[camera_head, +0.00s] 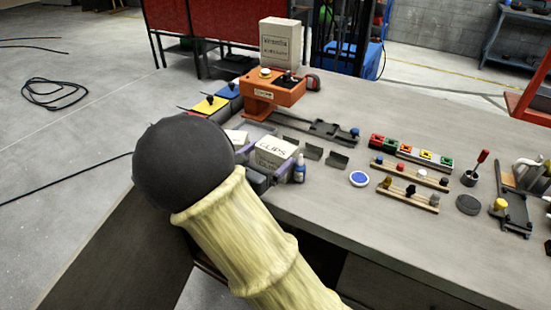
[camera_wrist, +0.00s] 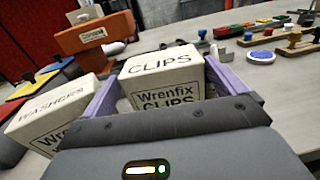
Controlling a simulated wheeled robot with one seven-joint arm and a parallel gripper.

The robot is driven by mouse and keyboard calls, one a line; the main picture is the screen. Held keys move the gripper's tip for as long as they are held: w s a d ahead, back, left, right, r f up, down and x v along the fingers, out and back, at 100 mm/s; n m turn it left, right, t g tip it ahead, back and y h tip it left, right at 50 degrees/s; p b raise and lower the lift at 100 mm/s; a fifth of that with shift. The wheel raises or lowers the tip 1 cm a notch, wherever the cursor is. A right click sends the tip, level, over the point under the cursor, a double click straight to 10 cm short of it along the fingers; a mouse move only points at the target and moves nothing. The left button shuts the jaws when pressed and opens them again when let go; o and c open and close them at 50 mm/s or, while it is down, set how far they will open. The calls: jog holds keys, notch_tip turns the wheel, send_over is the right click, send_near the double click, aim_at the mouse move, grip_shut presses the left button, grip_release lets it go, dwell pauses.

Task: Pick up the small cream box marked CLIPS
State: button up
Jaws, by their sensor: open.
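The small cream box marked CLIPS (camera_wrist: 165,75) is upright in the middle of the wrist view, with "Wrenfix CLIPS" on its near face. It also shows on the bench in the head view (camera_head: 273,151). My gripper (camera_wrist: 160,80) is open, its purple fingers on the left and right sides of the box. A narrow gap shows beside the box on the left; contact on the right is unclear. The lower part of the box is hidden by my gripper's body.
A cream box marked WASHERS (camera_wrist: 62,112) stands close to the left of my gripper. An orange device (camera_head: 272,92) is behind. A small blue bottle (camera_head: 300,170) is near the right finger. Metal brackets and a blue disc (camera_head: 359,179) lie further right on the bench (camera_head: 330,205).

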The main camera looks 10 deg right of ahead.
jog(key=x, duration=0.3)
jog(key=shift+w+d, duration=0.1)
dwell(0.3)
jog(key=c, duration=0.8)
jog(key=shift+o, duration=0.2)
notch_tip(320, 180, up, 10)
jog(key=shift+r+p, duration=0.1)
jog(key=shift+p, duration=0.6)
